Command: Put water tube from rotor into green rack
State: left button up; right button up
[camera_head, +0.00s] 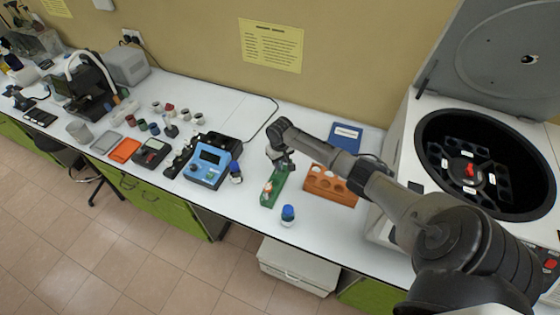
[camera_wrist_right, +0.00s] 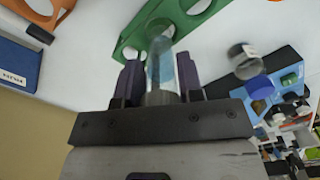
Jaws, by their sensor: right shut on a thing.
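My right gripper (camera_head: 282,162) is shut on a clear tube with a pale blue tint, the water tube (camera_wrist_right: 160,68). In the right wrist view the tube stands between the two dark fingers (camera_wrist_right: 160,84), its far end overlapping a hole of the green rack (camera_wrist_right: 196,22). I cannot tell whether that end is inside the hole. In the head view the gripper is at the far end of the green rack (camera_head: 277,183), and the tube is mostly hidden. The centrifuge rotor (camera_head: 468,173) sits in the open centrifuge at the right. My left gripper is not in view.
An orange rack (camera_head: 330,186) stands right of the green rack, with a blue box (camera_head: 345,136) behind it. A blue-capped bottle (camera_head: 288,215) stands near the table's front edge. A blue device (camera_head: 210,163) is at the left. The raised centrifuge lid (camera_head: 495,45) is at the right.

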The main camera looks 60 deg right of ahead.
jog(key=shift+f+b, duration=1.6)
jog(key=shift+f, duration=0.85)
jog(key=o, duration=0.7)
jog(key=shift+o, duration=1.4)
